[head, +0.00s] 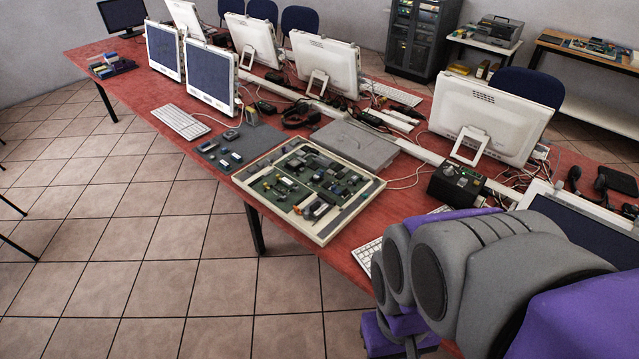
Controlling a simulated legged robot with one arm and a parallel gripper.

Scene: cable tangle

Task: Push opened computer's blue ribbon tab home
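The opened computer (374,189) is a shallow cream case lying flat on the red table near its front edge. Green circuit boards with small dark, grey and orange parts show inside it. A small bluish part (338,191) sits among the boards; it is too small to tell whether it is the ribbon tab or how it is seated. My grey and purple arm fills the lower right, to the right of the case and apart from it in the picture. My gripper's fingers do not show.
Left of the case lies a dark mat (208,151) with small parts. Behind it are a closed grey case (355,146) and white monitors (326,66). A black box with knobs (455,186) stands to the right. Keyboards and cables crowd the table (290,249); open tiled floor lies in front.

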